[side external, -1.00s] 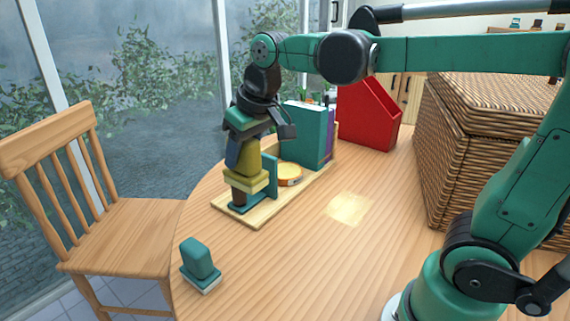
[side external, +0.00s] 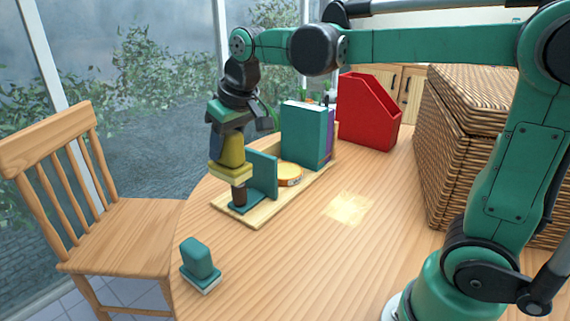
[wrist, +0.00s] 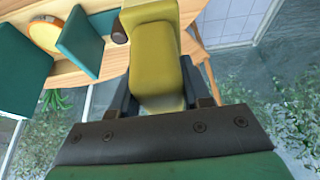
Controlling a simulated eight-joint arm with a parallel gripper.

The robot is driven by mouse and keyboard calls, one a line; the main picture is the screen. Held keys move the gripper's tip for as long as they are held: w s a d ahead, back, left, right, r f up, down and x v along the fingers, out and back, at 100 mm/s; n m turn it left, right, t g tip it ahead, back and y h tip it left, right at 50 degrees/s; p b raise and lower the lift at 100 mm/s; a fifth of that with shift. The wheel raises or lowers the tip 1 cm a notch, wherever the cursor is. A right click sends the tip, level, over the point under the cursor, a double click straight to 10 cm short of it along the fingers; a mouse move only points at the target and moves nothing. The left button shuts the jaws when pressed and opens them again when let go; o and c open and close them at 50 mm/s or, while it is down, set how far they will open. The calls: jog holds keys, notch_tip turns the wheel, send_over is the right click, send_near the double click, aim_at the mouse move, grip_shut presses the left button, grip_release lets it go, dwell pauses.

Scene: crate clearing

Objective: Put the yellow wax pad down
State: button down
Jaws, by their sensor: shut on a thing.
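The yellow wax pad (side external: 231,154) has a yellow grip on a paler yellow base. My gripper (side external: 230,138) is shut on its upper part and holds it upright, base down. In the side view it appears in front of and above the left end of the wooden book rack (side external: 262,220). Its base overlaps the top of a small dark brown cylinder (side external: 239,194) there; I cannot tell whether they touch. In the wrist view the pad (wrist: 158,65) fills the space between the fingers, and the brown cylinder (wrist: 119,33) shows beside it.
The rack holds a teal bookend (side external: 264,174), a round orange tin (side external: 288,175) and books (side external: 304,134). A teal pad (side external: 199,260) stands at the table's front left. A pale square patch (side external: 347,208) lies mid-table. A red file holder (side external: 367,115) and wicker basket (side external: 480,150) stand behind.

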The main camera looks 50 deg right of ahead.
jog(key=w+a+r, duration=0.1)
jog(key=w+r, duration=0.2)
jog(key=w, duration=0.4)
notch_tip(320, 180, down, 19)
jog(key=shift+a+f, duration=0.15)
jog(key=shift+f, duration=0.05)
jog(key=shift+f, duration=0.1)
jog(key=shift+c, duration=2.1)
grip_release()
